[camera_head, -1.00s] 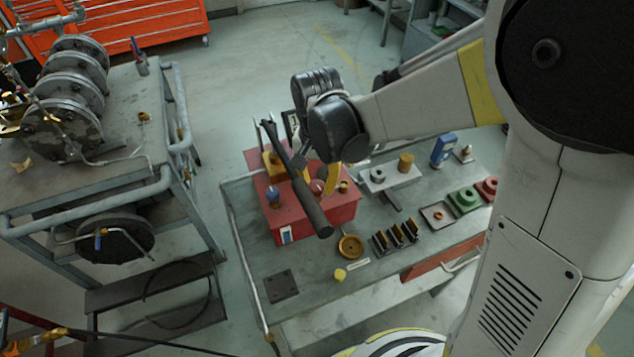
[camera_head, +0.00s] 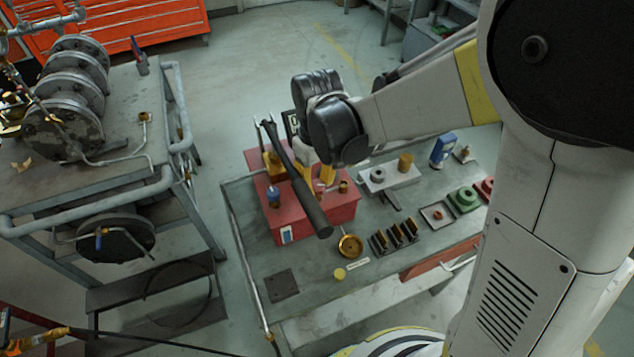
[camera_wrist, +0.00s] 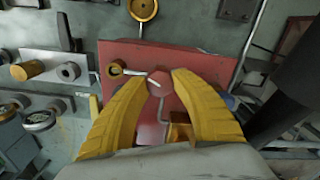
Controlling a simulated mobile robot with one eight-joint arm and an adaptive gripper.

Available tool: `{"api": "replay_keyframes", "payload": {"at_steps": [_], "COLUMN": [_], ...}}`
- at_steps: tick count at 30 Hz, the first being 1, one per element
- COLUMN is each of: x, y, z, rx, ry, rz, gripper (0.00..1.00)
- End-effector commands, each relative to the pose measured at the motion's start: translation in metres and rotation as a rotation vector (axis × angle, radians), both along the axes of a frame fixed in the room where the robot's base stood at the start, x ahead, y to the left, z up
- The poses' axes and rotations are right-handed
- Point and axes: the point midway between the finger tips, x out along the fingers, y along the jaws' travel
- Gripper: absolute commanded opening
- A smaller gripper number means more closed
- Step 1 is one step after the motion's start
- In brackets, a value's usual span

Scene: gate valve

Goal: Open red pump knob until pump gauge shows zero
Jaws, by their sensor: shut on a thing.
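The red pump (camera_head: 335,212) is a box on the metal table, with a long black lever (camera_head: 312,210) over its top. My gripper (camera_head: 325,182) reaches down over the pump, right of the lever. In the wrist view, my two curved yellow fingers (camera_wrist: 158,78) are closed around the red knob (camera_wrist: 159,84), one on each side. The red pump (camera_wrist: 190,58) lies beneath them. A dark-framed part (camera_head: 291,122), possibly the gauge, shows behind the lever; it is partly hidden by my wrist and I cannot read it.
A brass round part (camera_head: 350,246), black slotted holders (camera_head: 397,237) and a blue container (camera_head: 442,150) are on the table around the pump. A cart with large flanged discs (camera_head: 62,130) stands at the left. The table's front-left corner is mostly clear.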

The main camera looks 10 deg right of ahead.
Motion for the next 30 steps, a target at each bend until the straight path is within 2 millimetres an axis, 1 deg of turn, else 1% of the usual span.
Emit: {"api": "replay_keyframes", "payload": {"at_steps": [6,15,22,30], "x": [-0.0001,-0.0001,-0.0001,-0.0001], "y": [-0.0001,-0.0001,-0.0001,-0.0001], "z": [0.0000,0.0000,-0.0001,-0.0001], "rx": [0.000,0.000,0.000,0.000], "ry": [0.000,0.000,0.000,0.000], "rz": [0.190,0.382,0.459,0.483], "gripper": [0.01,0.01,0.01,0.01]}}
